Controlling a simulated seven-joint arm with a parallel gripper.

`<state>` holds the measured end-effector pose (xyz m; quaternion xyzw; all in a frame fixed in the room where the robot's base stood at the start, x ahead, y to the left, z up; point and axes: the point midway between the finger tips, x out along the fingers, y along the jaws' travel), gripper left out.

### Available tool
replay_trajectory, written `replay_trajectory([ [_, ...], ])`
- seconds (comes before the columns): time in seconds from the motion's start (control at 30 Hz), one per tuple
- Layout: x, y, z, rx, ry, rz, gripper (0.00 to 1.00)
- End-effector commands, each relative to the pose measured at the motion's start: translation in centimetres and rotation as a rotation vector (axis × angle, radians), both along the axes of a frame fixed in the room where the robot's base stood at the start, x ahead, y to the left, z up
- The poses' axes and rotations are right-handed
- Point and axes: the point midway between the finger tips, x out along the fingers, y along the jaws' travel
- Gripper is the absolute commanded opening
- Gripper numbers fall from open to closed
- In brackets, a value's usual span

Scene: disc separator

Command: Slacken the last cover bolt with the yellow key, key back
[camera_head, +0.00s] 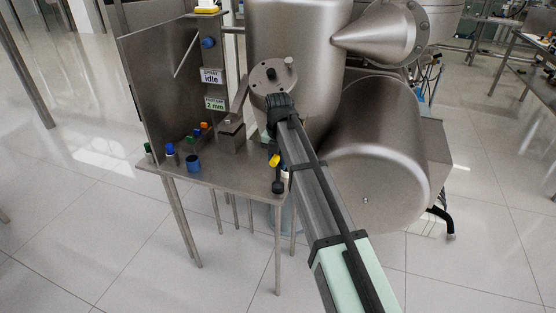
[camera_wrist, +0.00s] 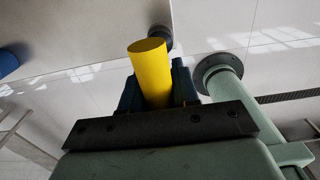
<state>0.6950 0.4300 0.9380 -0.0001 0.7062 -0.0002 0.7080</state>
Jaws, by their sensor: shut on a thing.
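My gripper (camera_wrist: 158,88) is shut on the yellow key, whose yellow cylindrical handle (camera_wrist: 151,68) stands up between the dark fingers in the wrist view. In the head view a small yellow part (camera_head: 275,160) shows beside my arm, above the table's front right corner; my arm hides most of the gripper there. The round metal cover (camera_head: 262,84) is behind the end of my arm, in front of the large vessel.
A post with "idle" (camera_head: 211,76) and "2 mm" (camera_head: 215,104) labels stands behind. A dark knob (camera_head: 278,187) is at the front corner. A large drum (camera_head: 375,160) stands right.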

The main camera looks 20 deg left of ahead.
Motion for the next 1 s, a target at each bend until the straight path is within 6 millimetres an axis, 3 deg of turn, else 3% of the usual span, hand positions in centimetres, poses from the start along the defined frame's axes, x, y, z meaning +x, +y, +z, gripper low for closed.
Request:
replay_trajectory([
  [1.0, 0.0, 0.0, -2.0, 0.000, -0.001, 0.000, 0.00],
])
